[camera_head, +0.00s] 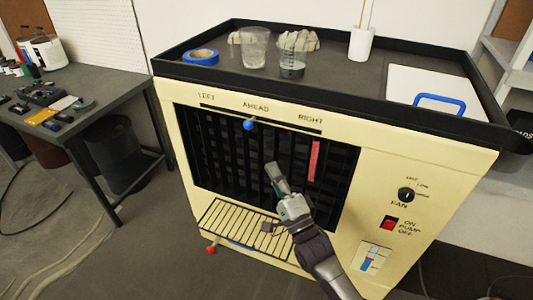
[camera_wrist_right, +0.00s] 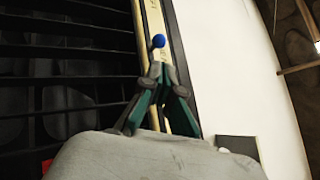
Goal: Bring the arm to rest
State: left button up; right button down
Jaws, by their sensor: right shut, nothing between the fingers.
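My right arm comes in from the lower right in the head view. Its gripper (camera_head: 276,178) is in front of the dark louvred grille (camera_head: 222,160) of a cream cabinet (camera_head: 390,140). In the right wrist view the green-sided fingers of the gripper (camera_wrist_right: 160,72) meet at their tips, with nothing between them. A blue knob (camera_head: 249,124) is at the top of the grille, up and left of the gripper. A blue ball (camera_wrist_right: 158,41) shows just beyond the fingertips in the wrist view. My left gripper is in neither view.
The black tray top (camera_head: 340,72) holds blue tape (camera_head: 201,57), clear cups (camera_head: 255,48) and a white holder (camera_head: 361,44). A slatted ledge (camera_head: 240,222) and red knob (camera_head: 211,250) are low on the cabinet. A workbench (camera_head: 85,85) stands at left. Floor between is open.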

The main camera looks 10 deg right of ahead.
jog(key=s+d+f+n+g+h+p, duration=0.1)
jog(key=s+d+f+n+g+h, duration=0.15)
jog(key=f, duration=0.85)
jog(key=s+d+f+n+g+h+p, duration=0.15)
jog(key=f+g, duration=0.25)
jog(key=f, duration=0.8)
jog(key=s+d+f+n+g+h+p, duration=0.15)
jog(key=s+f+n+g, duration=0.35)
jog(key=s+f, duration=0.85)
jog(key=s+d+f+n+g, duration=0.2)
jog(key=s+f, duration=0.3)
jog(key=s, duration=0.5)
jog(key=s+d+f+n+g+h+p, duration=0.1)
jog(key=s+f+n+g, duration=0.2)
jog(key=s+f, duration=0.3)
jog(key=s+d+f+n+g+p, duration=0.1)
jog(key=s+f+g, duration=0.4)
jog(key=s, duration=1)
jog(key=shift+d+f+n+h, duration=0.2)
jog(key=shift+d+n+h, duration=0.15)
jog(key=shift+d+n, duration=0.55)
jog(key=shift+a, duration=0.1)
